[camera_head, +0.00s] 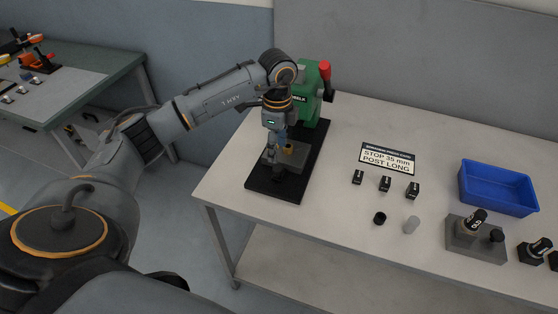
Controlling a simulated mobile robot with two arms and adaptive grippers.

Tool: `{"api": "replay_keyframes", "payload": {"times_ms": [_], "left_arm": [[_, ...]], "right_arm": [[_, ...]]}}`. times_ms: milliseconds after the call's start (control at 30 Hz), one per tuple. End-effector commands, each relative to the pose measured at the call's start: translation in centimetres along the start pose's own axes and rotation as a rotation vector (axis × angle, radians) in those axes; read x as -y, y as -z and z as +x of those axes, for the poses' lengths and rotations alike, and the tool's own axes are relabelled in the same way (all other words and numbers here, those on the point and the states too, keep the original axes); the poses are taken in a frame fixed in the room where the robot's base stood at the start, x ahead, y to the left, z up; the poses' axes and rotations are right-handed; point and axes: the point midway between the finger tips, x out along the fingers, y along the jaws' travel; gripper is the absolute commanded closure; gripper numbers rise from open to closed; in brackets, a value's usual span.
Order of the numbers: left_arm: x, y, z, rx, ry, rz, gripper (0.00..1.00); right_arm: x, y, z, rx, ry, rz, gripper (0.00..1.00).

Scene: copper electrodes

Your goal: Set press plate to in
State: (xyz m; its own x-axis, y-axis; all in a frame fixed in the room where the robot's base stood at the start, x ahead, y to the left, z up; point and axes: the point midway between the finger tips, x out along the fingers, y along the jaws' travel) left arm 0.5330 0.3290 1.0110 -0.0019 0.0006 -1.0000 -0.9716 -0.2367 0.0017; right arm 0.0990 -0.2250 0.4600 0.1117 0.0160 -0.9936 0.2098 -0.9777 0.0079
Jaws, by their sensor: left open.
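The green press (311,108) stands on a black base (302,184) at the left of the table, with a red-tipped part at its upper right. A grey plate (293,158) shows low on the press, above the black base. My left gripper (282,151) points down over this plate, in front of the green body. It is open, and its fingers are small and partly merge with the plate. I cannot tell whether they touch it. The gripper and wrist hide part of the press. My right gripper is not in view.
A blue bin (498,205) and a grey fixture (461,237) are at the right.

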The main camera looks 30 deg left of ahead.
Motion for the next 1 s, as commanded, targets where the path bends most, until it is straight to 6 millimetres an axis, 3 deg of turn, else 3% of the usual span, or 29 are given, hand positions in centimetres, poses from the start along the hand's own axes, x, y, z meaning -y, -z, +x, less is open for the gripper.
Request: {"api": "replay_keyframes", "payload": {"times_ms": [200, 333, 767, 1000], "left_arm": [[-0.1, 0.1, 4.1, 0.000, -0.003, 0.002, 0.49], [0.0, 0.1, 5.7, -0.001, -0.002, 0.002, 0.49], [0.0, 0.1, 6.8, -0.001, 0.001, 0.003, 0.49], [0.0, 0.1, 6.7, -0.001, 0.001, 0.003, 0.98]], "right_arm": [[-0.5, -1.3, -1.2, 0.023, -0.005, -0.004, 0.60], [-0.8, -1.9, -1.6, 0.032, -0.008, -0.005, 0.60], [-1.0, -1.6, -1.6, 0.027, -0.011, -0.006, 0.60], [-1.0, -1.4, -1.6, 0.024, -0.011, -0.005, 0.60]]}}
